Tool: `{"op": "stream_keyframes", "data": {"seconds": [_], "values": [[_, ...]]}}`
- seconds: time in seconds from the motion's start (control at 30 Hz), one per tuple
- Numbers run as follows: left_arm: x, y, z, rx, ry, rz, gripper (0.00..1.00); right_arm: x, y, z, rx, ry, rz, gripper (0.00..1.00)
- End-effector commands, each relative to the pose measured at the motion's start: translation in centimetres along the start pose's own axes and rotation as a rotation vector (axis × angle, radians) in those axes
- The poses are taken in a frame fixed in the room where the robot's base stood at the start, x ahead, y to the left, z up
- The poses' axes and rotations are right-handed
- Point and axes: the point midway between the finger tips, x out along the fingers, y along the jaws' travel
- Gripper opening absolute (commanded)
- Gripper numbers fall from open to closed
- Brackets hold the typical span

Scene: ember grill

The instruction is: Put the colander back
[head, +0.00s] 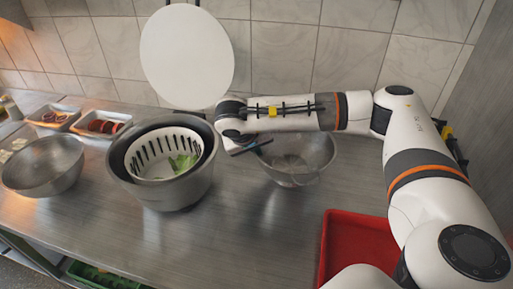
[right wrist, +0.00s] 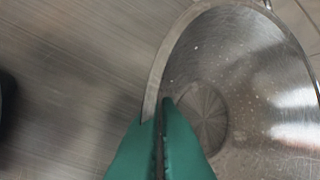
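A shiny metal bowl (head: 297,170) stands on the steel counter right of the middle; its inside shows small specks and a round base in the right wrist view (right wrist: 240,75). I cannot tell for sure whether this is the colander. A white slotted basket (head: 140,158) with green leaves sits inside a large grey bowl (head: 165,190) to its left. My right gripper (head: 267,144) is at the metal bowl's left rim. In the right wrist view its green fingers (right wrist: 160,112) are close together, one on each side of the rim. My left gripper is out of view.
Another metal bowl (head: 42,165) stands at the left. Two white trays of food (head: 104,122) (head: 52,117) lie behind it. A white round disc (head: 187,57) stands upright at the wall. A red tray (head: 350,240) is at the front right. The front middle counter (head: 250,235) is clear.

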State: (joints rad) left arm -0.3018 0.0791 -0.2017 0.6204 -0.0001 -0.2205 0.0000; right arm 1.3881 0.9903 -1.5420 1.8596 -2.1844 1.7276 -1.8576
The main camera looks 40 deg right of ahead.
Motion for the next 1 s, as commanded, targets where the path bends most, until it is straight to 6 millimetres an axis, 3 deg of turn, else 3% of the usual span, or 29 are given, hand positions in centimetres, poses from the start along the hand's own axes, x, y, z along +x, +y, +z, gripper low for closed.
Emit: {"op": "stream_keyframes", "data": {"seconds": [0.17,0.33,0.7,0.87,1.0], "values": [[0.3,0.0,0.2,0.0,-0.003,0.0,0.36,0.2,0.1,-0.1,0.0,-0.001,-0.001,0.0],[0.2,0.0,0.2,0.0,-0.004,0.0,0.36,0.2,0.1,-0.1,0.0,0.0,0.0,0.24],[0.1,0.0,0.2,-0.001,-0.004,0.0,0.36,-0.4,0.0,0.0,0.0,-0.001,0.001,0.24],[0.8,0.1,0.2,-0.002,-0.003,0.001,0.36,-3.0,0.1,0.0,0.0,-0.004,0.003,0.24],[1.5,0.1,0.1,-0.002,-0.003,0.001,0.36,-6.1,0.2,0.0,-0.002,-0.005,0.004,0.24]]}}
